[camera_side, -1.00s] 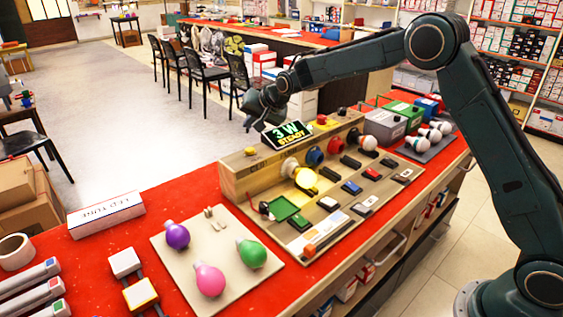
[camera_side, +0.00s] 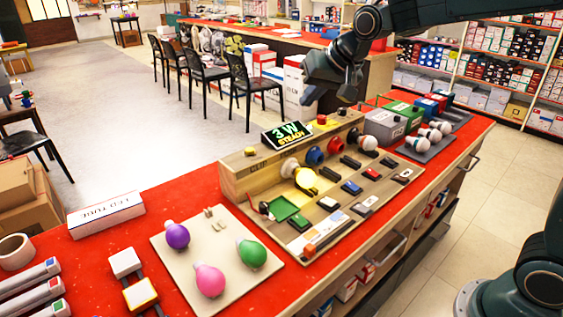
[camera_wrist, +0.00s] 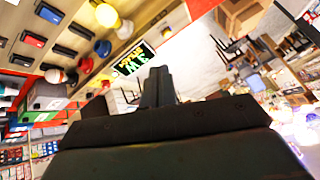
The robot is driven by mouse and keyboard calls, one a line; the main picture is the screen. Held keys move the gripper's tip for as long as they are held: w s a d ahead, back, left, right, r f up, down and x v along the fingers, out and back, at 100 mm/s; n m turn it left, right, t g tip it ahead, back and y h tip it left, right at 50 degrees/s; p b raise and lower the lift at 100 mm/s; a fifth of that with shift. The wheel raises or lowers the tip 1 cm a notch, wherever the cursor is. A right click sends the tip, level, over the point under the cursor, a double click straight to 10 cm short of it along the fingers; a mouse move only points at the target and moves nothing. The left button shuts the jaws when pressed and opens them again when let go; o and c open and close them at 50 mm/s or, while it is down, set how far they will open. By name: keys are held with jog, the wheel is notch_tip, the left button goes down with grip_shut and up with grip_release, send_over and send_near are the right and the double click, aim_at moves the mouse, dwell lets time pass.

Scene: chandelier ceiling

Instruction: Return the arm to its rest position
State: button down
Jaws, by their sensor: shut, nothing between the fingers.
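My gripper (camera_side: 310,98) is above and behind the far side of the test board, raised clear of it, with its fingers pointing down to the left. It is shut and holds nothing. In the wrist view my gripper's dark fingers (camera_wrist: 158,85) lie together and point toward the lit display. My upper arm reaches in from the top right of the side view, and part of it is out of the picture.
The wooden test board (camera_side: 240,182) stands on the red bench with a glowing bulb (camera_side: 306,180) and a display (camera_side: 286,134) reading "3 W STEADY". Purple (camera_side: 177,236), green (camera_side: 251,254) and pink (camera_side: 209,280) bulbs lie on a beige mat (camera_side: 170,262). Chairs (camera_side: 248,85) stand behind.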

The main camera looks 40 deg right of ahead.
jog(key=s+f+n+g, duration=0.1)
jog(key=s+n, duration=0.1)
jog(key=s, duration=1.3)
jog(key=s+d+f+n+g, duration=0.1)
jog(key=s+f+n, duration=0.1)
jog(key=s, duration=1.3)
jog(key=shift+s+d+f, duration=0.25)
jog(key=shift+s+d, duration=0.05)
jog(key=shift+s, duration=0.05)
